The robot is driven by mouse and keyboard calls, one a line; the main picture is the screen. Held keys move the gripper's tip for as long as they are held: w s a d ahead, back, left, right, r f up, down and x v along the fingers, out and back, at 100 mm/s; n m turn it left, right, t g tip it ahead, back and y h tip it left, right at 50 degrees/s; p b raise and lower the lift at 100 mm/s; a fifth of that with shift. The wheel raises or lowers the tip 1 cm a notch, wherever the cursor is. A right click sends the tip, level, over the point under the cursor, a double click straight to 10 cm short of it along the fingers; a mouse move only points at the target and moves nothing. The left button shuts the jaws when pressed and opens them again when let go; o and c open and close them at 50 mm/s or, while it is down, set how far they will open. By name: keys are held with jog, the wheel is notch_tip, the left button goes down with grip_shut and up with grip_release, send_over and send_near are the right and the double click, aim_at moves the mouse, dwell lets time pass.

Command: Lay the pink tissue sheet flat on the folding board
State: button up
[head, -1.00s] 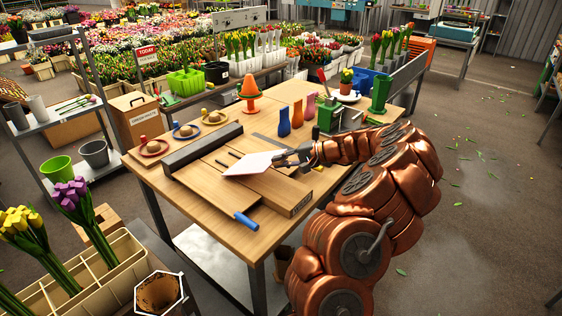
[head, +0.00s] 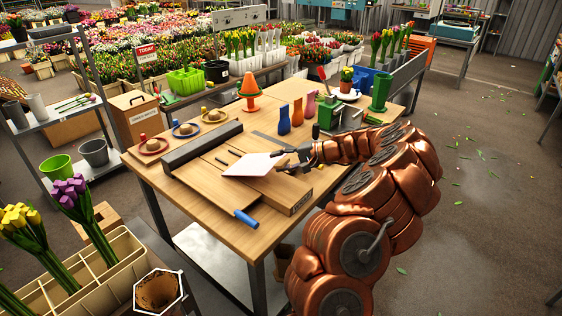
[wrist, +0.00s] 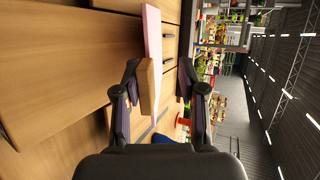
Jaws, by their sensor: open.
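The pink tissue sheet (head: 253,165) is a pale, four-sided sheet over the right part of the wooden folding board (head: 288,193). My gripper (head: 291,159) is at the sheet's right corner, fingers spread apart. In the wrist view my gripper (wrist: 165,82) is open, with a clear gap between the fingers.
A dark long bar (head: 203,146) lies along the board's left side. A blue-handled tool (head: 246,220) is at the front edge. Blue (head: 284,119), orange (head: 298,111) and pink (head: 310,104) vases stand behind my gripper. An orange cone (head: 249,88) stands at the back.

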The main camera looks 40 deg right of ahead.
jog(key=v, duration=1.2)
jog(key=shift+a, duration=0.15)
dwell(0.8)
jog(key=a+r+n+g+y, duration=0.1)
jog(key=a+r+n+g, duration=0.25)
jog(key=a, duration=0.95)
jog(key=a+r+n+g+y, duration=0.1)
jog(key=a+r+n+g, duration=0.3)
jog(key=a, duration=0.9)
jog(key=s+a+n+g+h+p, duration=0.1)
jog(key=s+a, duration=0.3)
jog(key=a, duration=0.2)
jog(key=s+a+n+g+h, duration=0.1)
jog(key=s+a+n, duration=0.15)
jog(key=a, duration=0.35)
jog(key=s+f+g+h, duration=0.1)
jog(key=s+f+h, duration=0.2)
jog(key=s, duration=0.8)
jog(key=s+f+n+g+h, duration=0.1)
jog(key=s+f+h, duration=0.3)
jog(key=s, duration=0.8)
jog(key=shift+d+g+h+p, duration=0.35)
jog(key=shift+g+h, duration=0.05)
jog(key=shift+g, duration=0.05)
